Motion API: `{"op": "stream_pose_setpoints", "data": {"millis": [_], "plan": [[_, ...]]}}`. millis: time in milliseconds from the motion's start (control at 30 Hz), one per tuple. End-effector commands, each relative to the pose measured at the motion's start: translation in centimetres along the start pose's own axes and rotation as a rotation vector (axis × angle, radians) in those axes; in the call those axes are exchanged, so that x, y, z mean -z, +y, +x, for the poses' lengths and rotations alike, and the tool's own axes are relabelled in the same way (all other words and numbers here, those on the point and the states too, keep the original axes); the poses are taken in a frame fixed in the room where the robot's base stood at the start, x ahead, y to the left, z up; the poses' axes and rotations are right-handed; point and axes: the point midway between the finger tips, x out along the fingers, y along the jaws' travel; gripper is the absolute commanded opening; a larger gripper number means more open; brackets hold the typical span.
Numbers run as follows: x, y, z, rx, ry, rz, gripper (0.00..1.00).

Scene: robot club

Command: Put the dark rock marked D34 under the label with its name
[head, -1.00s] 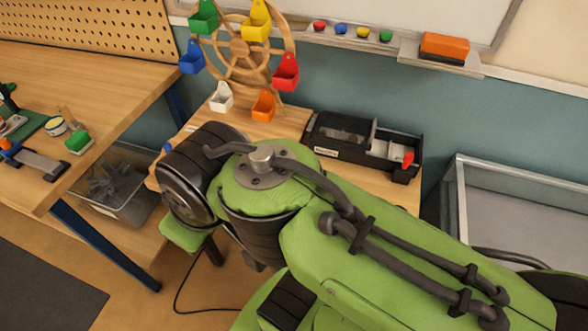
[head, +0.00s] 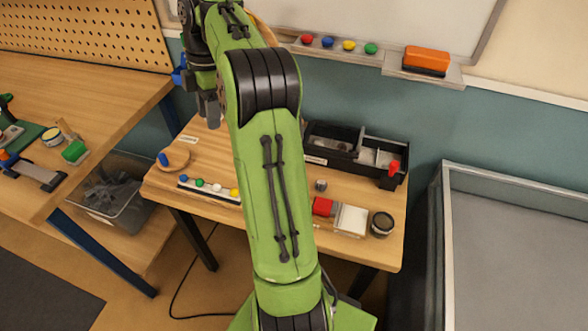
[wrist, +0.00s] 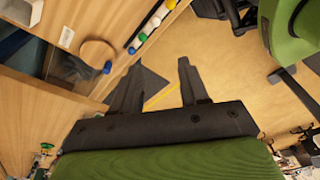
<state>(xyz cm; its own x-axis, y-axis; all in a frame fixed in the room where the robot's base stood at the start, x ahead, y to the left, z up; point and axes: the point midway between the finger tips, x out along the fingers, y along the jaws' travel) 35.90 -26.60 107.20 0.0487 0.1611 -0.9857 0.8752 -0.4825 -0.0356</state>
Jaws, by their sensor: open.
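I cannot make out a dark rock marked D34 in either view. A small grey lump (head: 320,185) stands on the small wooden table (head: 215,160) in the head view; I cannot read any mark on it. A white label (head: 188,139) lies at the table's left side, and it also shows in the wrist view (wrist: 67,37); its text is too small to read. Another pale label (head: 316,160) is on the front of the black tray. My gripper (wrist: 157,66) is open and empty, with its fingers apart. In the head view it hangs above the table's back left.
A black tray (head: 398,178) stands at the table's back right. A wooden disc with a blue knob (head: 175,158), a row of coloured balls (head: 208,186), a red block (head: 322,206), a white block (head: 351,219) and a dark jar (head: 382,224) stand nearby. My arm hides the table's middle.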

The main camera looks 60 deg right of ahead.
Motion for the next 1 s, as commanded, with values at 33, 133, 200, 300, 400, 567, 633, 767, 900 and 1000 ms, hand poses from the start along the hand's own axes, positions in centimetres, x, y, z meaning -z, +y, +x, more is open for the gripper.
{"op": "stream_pose_setpoints", "data": {"millis": [33, 133, 200, 300, 400, 567, 633, 767, 900, 1000], "plan": [[-4.3, 1.0, 0.7, 0.018, 0.039, -0.046, 0.44], [-12.8, 1.2, 2.6, 0.024, 0.117, -0.184, 0.44], [-18.5, -0.1, 4.4, 0.01, 0.169, -0.268, 0.44], [-24.6, -2.7, 6.7, -0.024, 0.22, -0.357, 0.44], [-27.8, -4.7, 8.2, -0.048, 0.245, -0.41, 0.44], [-28.5, -5.3, 10.1, -0.054, 0.249, -0.432, 0.44], [-28.1, -5.3, 11.6, -0.054, 0.25, -0.432, 0.44], [-27.4, -5.3, 14.5, -0.053, 0.25, -0.429, 0.44], [-26.5, -5.3, 17.6, -0.053, 0.25, -0.428, 0.44], [-26.1, -5.2, 18.8, -0.054, 0.249, -0.427, 0.44]]}}
